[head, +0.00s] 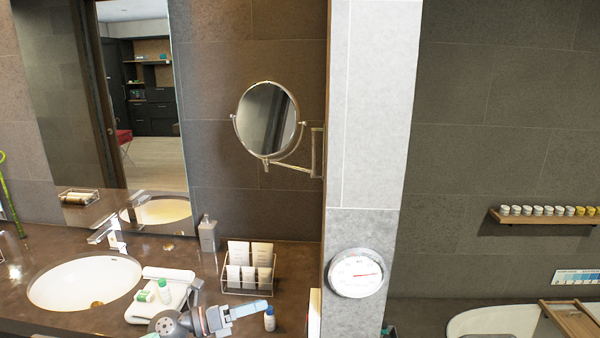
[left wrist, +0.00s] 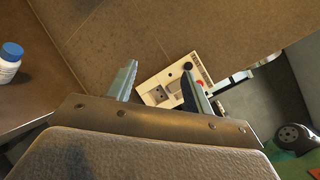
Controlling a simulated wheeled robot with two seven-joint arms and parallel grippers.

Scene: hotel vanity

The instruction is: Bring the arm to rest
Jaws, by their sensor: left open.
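My left arm comes up from the bottom of the head view, and its left gripper (head: 238,314) is at the front edge of the vanity counter (head: 215,270). In the left wrist view the two fingers of the left gripper (left wrist: 160,88) stand apart with nothing held between them. A white bottle with a blue cap (head: 269,320) stands just right of the gripper in the head view, apart from it. The same bottle shows at the left edge of the left wrist view (left wrist: 8,68). My right gripper is not in view.
A sink (head: 70,285), a white tray (head: 183,277) with small bottles, a grey dispenser (head: 207,235) and a wire rack of cards (head: 250,291) are on the counter. A pillar with a round dial (head: 356,273) rises right of it. A round mirror (head: 267,120) sticks out above.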

